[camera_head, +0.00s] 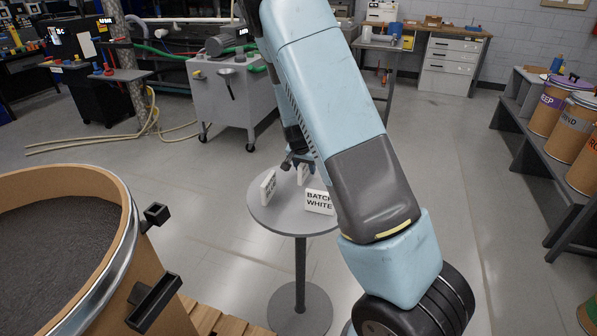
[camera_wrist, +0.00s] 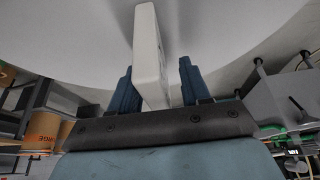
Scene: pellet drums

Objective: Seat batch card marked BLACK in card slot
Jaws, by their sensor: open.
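Three white batch cards stand on a round grey table (camera_head: 262,216) in the head view. One reads BATCH WHITE (camera_head: 319,202). The left card (camera_head: 268,187) is angled and its lettering is not readable. The rear card (camera_head: 303,174) is partly hidden by the arm, so I cannot tell which is marked BLACK. My gripper (camera_head: 297,161) is at the rear card. In the wrist view a white card (camera_wrist: 148,55) stands edge-on between the spread blue fingers of my gripper (camera_wrist: 157,82), nearer the left one. A black bracket (camera_head: 154,302) on the drum may be the card slot.
A large tan drum (camera_head: 160,262) full of dark pellets stands at lower left, with a metal rim and another black fitting (camera_head: 156,214). A grey wheeled cabinet (camera_head: 232,98) is behind the table. Shelved drums (camera_head: 575,128) line the right. Floor between table and shelves is clear.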

